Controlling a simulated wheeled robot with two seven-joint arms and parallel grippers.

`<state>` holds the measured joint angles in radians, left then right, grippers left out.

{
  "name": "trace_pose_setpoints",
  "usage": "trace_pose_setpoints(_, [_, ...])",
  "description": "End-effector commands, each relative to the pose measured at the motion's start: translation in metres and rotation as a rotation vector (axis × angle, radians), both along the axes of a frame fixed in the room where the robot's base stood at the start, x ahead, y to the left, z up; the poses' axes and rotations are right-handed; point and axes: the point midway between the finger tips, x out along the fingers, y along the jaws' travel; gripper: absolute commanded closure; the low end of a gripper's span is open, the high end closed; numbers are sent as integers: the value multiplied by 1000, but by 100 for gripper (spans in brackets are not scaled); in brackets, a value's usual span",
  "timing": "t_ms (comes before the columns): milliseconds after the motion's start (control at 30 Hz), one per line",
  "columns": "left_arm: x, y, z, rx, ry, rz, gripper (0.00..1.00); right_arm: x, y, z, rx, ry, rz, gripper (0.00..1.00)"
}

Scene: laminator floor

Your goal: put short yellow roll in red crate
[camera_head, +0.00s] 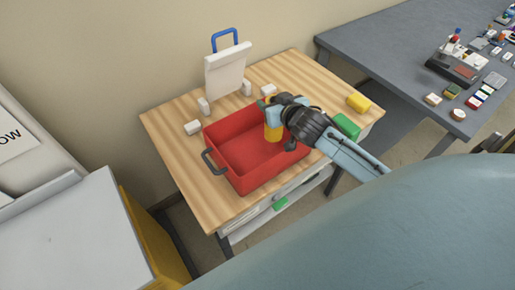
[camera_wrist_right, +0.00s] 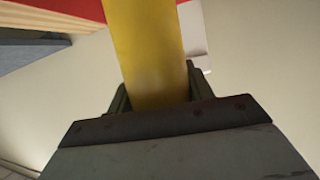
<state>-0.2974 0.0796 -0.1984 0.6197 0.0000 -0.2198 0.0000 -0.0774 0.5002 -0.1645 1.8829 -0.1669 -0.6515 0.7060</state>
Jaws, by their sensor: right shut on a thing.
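The red crate (camera_head: 232,157) stands on the wooden table, with its inside floor partly visible. My right gripper (camera_head: 274,119) reaches in from the right and is shut on a yellow roll (camera_head: 272,133). The roll hangs roughly upright at the crate's back right part. I cannot tell whether it touches the crate floor. In the right wrist view the yellow roll (camera_wrist_right: 147,45) stands between the fingers of the gripper (camera_wrist_right: 152,97), with a red edge behind it. Another yellow piece (camera_head: 358,102) lies on the table at the right. My left gripper is not in view.
The wooden table (camera_head: 165,130) also holds a white stand (camera_head: 226,75) with a blue handle, several small white blocks and a green block (camera_head: 346,126) by my right arm. A grey table (camera_head: 375,50) with small items stands at the right.

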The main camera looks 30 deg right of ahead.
Motion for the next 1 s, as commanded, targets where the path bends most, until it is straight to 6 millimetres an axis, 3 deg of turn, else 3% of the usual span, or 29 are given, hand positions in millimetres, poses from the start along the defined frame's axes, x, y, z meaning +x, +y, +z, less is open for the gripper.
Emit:
trace_pose_setpoints(67, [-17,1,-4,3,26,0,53,0,0,-11,0,0,-1,96])
trace_pose_setpoints(167, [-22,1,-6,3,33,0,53,0,1,-30,0,3,0,96])
trace_pose_setpoints(633, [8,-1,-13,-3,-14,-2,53,1,1,-92,1,0,0,96])
trace_pose_setpoints(1000, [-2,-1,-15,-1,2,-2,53,1,1,-100,1,-3,1,96])
